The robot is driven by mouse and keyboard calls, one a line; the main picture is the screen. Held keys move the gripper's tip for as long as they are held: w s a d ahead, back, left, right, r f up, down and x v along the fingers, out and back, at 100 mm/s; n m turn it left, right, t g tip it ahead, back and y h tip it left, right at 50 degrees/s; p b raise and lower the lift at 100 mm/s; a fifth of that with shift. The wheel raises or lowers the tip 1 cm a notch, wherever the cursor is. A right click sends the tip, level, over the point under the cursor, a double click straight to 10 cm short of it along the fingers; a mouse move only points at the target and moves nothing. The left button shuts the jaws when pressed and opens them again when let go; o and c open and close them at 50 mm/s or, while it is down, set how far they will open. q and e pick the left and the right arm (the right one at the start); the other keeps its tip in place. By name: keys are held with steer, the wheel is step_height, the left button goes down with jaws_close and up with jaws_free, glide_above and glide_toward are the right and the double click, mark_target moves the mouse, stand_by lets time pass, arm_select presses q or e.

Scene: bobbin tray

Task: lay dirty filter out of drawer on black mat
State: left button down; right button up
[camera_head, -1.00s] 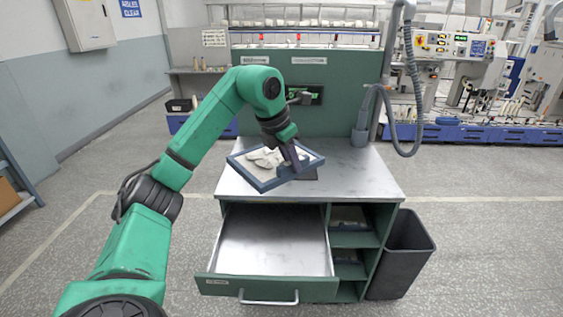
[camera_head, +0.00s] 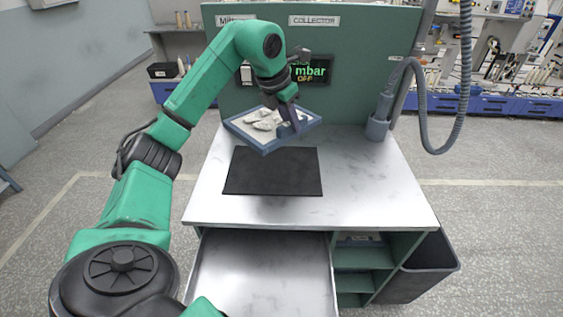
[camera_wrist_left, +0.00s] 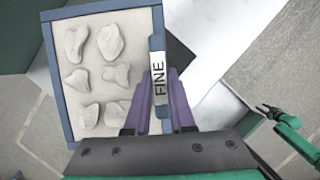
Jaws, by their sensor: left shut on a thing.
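The dirty filter (camera_head: 249,133) is a blue-framed panel with several pale grey lumps on its light face. My left gripper (camera_head: 289,124) is shut on its edge and holds it above the worktop, behind the mat in the head view. In the left wrist view the filter (camera_wrist_left: 105,20) fills the left side, and the fingers (camera_wrist_left: 159,110) grip its side by a tab marked FINE. The black mat (camera_head: 272,172) lies bare on the worktop. The drawer (camera_head: 262,275) below is pulled open, and its visible part is empty.
The metal worktop (camera_head: 370,190) is clear around the mat. A green panel with a display (camera_head: 309,71) stands behind. A grey hose (camera_head: 424,110) hangs at the right rear. Open shelves (camera_head: 362,257) and a dark bin (camera_head: 427,270) are at lower right.

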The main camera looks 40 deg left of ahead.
arm_select(q)
steer(key=f, duration=0.8)
steer(key=s+f, duration=0.1)
steer(key=f, duration=0.3)
steer(key=shift+s+d+f, duration=0.1)
steer(key=shift+d+f, duration=0.2)
steer(key=shift+d, duration=0.05)
step_height(320, 180, down, 4)
steer(key=shift+s+d+f+p, duration=0.1)
steer(key=shift+d+p, duration=0.05)
steer(key=shift+p, duration=0.5)
steer(key=shift+f, duration=0.35)
arm_select(e)
steer(key=shift+s+d+r, duration=0.2)
steer(key=shift+s+r, duration=0.05)
steer(key=shift+s, duration=0.2)
steer(key=shift+s+d+r, duration=0.15)
steer(key=shift+s+r, duration=0.05)
steer(key=shift+s, duration=0.25)
arm_select(q)
steer(key=c, duration=0.8)
jaws_free()
steer(key=shift+o, duration=0.2)
arm_select(e)
steer(key=shift+s+d, duration=0.1)
steer(key=shift+d, duration=0.05)
